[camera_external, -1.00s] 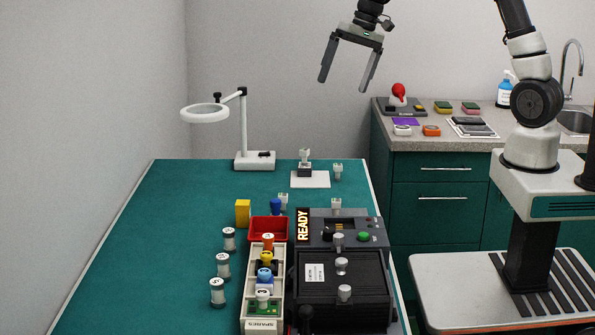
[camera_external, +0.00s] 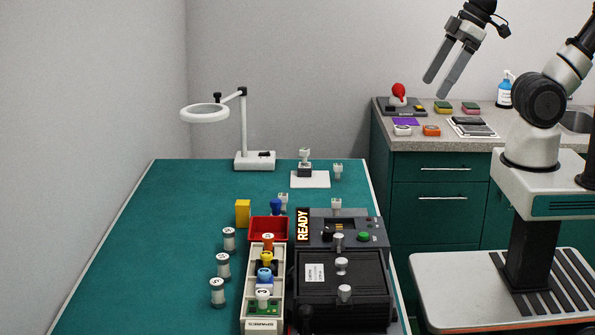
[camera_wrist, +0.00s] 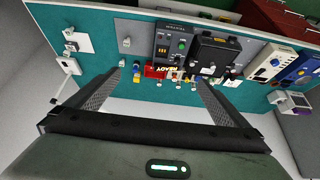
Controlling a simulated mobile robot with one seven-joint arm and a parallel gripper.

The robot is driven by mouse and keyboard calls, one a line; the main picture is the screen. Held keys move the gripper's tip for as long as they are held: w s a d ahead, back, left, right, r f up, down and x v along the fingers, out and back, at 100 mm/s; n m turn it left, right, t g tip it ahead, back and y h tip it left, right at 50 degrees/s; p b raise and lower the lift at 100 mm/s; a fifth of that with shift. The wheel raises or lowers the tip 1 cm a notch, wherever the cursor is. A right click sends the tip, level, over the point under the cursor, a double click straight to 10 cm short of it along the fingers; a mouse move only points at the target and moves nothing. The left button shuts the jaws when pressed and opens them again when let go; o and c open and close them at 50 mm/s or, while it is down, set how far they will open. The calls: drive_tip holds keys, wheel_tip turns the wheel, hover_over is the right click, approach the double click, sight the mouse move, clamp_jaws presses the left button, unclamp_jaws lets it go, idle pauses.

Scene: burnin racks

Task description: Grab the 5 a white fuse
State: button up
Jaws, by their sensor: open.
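My gripper (camera_external: 438,87) is open and empty, high up at the right, well above and away from the bench. In the wrist view its two fingers (camera_wrist: 158,76) stand apart with nothing between them. A white-topped fuse (camera_external: 263,297) stands at the near end of the spares rack (camera_external: 262,325), in line with blue, yellow and orange-topped ones. Other pale fuses stand on the black unit (camera_external: 318,283), such as one at its middle (camera_external: 341,265), and behind it (camera_external: 337,203). Ratings on the fuses are too small to read.
Several white cylinders (camera_external: 223,266) stand left of the rack. A red bin (camera_external: 261,228), yellow block (camera_external: 243,212) and READY sign (camera_external: 303,225) are near it. A magnifier lamp (camera_external: 206,113) stands at the back. The bench's left side is clear.

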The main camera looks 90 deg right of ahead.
drive_tip(key=shift+s, duration=0.1)
drive_tip(key=shift+c, duration=0.4)
drive_tip(key=c, duration=1.4)
